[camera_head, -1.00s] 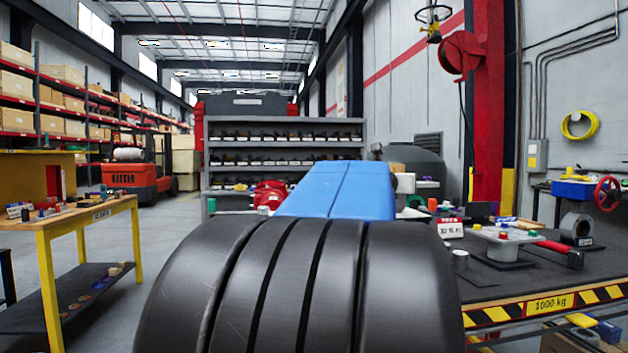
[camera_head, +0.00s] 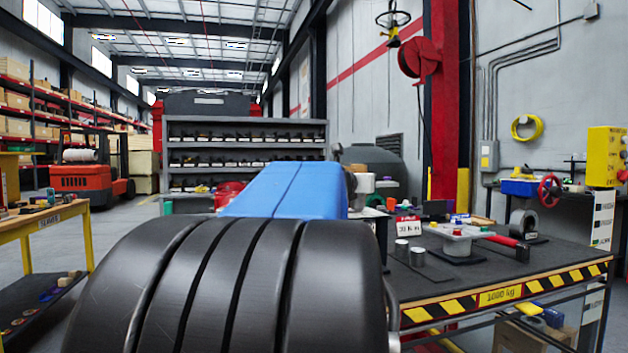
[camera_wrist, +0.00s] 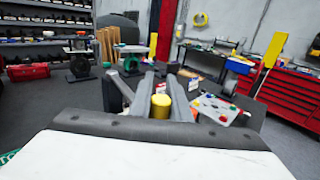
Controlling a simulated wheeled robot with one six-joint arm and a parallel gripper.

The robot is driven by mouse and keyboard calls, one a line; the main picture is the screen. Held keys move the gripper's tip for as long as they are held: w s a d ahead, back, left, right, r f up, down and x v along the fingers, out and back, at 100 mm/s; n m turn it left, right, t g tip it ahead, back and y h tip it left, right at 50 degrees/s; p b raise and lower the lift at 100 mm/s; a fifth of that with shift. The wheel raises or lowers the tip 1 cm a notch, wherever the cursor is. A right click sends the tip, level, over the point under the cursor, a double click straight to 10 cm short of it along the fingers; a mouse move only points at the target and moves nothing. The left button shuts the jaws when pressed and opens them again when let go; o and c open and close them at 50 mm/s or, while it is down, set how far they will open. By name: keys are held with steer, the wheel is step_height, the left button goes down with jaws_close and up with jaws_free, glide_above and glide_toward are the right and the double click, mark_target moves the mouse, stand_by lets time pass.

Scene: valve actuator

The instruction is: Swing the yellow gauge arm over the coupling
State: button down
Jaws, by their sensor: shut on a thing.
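In the wrist view my gripper (camera_wrist: 160,78) has its two grey fingers on either side of a short yellow cylinder (camera_wrist: 160,106), and it is shut on it. I cannot tell whether this cylinder is part of the gauge arm. A pale plate with red and green knobs stands on the dark workbench to the right of the fingers in the wrist view (camera_wrist: 220,110); it also shows in the head view (camera_head: 460,236). I cannot make out the coupling for certain. In the head view my own arm fills the foreground and hides my gripper.
The workbench (camera_head: 440,289) has a striped front edge. A red-handled hammer (camera_head: 505,242) and metal cylinders (camera_head: 402,251) lie or stand on it. A red column (camera_head: 446,95) rises behind. A yellow-legged table (camera_head: 78,231) is at left, with open floor between.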

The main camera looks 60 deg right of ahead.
steer(key=shift+w+f, duration=0.1)
stand_by(0.3)
steer(key=c, duration=1.7)
jaws_free()
steer(key=shift+d, duration=0.15)
steer(key=shift+o, duration=0.2)
